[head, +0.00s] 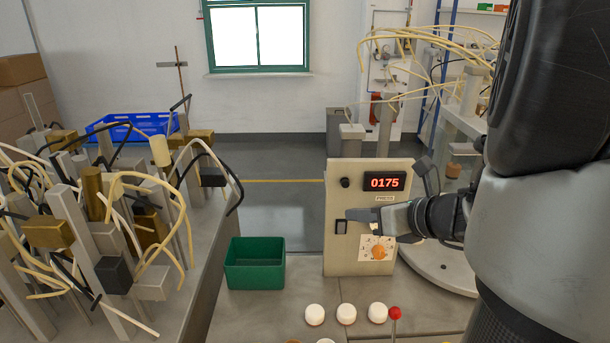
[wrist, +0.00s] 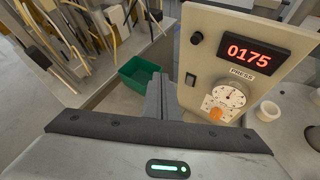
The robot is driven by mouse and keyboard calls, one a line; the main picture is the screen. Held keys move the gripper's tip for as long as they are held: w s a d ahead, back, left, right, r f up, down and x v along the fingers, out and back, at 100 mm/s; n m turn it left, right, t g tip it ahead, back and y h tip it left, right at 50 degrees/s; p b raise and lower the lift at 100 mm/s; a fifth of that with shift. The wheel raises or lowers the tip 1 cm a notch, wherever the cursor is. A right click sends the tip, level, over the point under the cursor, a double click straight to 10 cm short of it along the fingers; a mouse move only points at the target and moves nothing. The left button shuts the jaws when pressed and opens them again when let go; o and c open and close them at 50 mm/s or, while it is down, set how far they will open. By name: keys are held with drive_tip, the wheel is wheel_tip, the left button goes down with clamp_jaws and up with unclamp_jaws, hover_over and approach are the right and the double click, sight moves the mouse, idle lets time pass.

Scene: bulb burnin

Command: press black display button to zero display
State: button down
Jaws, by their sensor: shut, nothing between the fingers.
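A beige panel (head: 345,262) stands upright on the bench, with a red-lit display (head: 385,183) reading 0175. A round black button (head: 345,183) sits left of the display; it also shows in the wrist view (wrist: 197,38). A black rocker switch (head: 341,227) is lower on the same side; in the wrist view it shows (wrist: 191,79) too. My gripper (head: 352,214) is shut and empty, in front of the panel, below the round button and near the top of the switch. In the wrist view its fingertips (wrist: 162,88) point towards the panel's left edge. Contact cannot be told.
An orange knob (head: 378,252) on a white dial is low on the panel. A green bin (head: 255,265) stands left of it. White round caps (head: 346,314) and a red ball-topped lever (head: 395,313) are in front. Tangled cables and posts crowd the left bench.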

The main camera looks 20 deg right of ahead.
drive_tip(key=shift+w, duration=0.1)
drive_tip(key=w+d, duration=0.2)
drive_tip(key=w, duration=0.6)
drive_tip(key=shift+w+d, duration=0.15)
idle(2.0)
drive_tip(key=shift+w+d, duration=0.15)
drive_tip(key=shift+w, duration=0.25)
drive_tip(key=shift+w+d, duration=0.1)
drive_tip(key=shift+w, duration=0.35)
idle(0.6)
idle(0.3)
drive_tip(key=shift+s+a, duration=0.2)
drive_tip(key=shift+s, duration=0.7)
drive_tip(key=shift+s+a, duration=0.25)
drive_tip(key=shift+s, duration=0.55)
drive_tip(key=shift+s+a, duration=0.25)
drive_tip(key=shift+s, duration=0.55)
drive_tip(key=shift+s+a, duration=0.25)
drive_tip(key=shift+s, duration=0.55)
